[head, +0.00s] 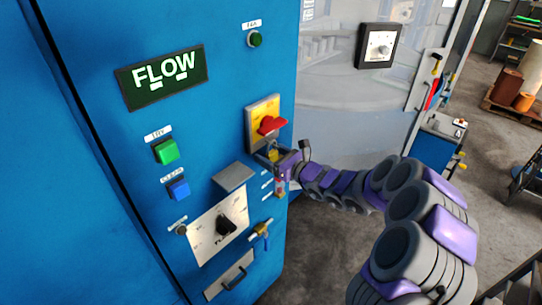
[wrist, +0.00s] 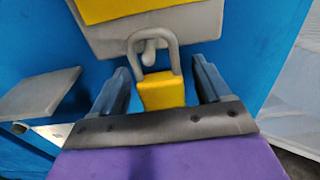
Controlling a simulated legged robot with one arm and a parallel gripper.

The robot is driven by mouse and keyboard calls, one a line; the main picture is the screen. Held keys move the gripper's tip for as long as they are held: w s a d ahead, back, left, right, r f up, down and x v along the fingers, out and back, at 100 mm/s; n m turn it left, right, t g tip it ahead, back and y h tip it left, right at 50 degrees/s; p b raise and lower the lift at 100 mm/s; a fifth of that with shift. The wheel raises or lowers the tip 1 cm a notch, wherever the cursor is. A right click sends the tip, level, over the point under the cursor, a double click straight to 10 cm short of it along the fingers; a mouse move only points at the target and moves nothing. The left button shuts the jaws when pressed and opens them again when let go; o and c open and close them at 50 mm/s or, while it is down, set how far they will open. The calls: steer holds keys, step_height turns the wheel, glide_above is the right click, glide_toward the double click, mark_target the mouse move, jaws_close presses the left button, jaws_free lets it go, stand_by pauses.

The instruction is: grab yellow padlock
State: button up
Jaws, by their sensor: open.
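The yellow padlock (wrist: 162,93) hangs by its grey shackle from a hasp under the yellow-and-grey switch plate, in the wrist view. My gripper (wrist: 164,82) is open, with one dark blue finger on each side of the padlock body and a visible gap on both sides. The lower part of the padlock is hidden behind my gripper's dark front edge. In the head view the padlock (head: 273,156) shows as a small yellow patch below the red rotary switch (head: 270,125), partly covered by my gripper (head: 270,158).
The blue cabinet (head: 100,60) carries a FLOW display (head: 162,77), a green button (head: 166,151), a blue button (head: 179,189) and a selector dial (head: 226,225). A grey ledge (wrist: 40,93) juts out left of my gripper.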

steer(key=shift+d, duration=0.2)
steer(key=c, duration=1.1)
steer(key=shift+a, duration=0.1)
steer(key=shift+r, duration=0.15)
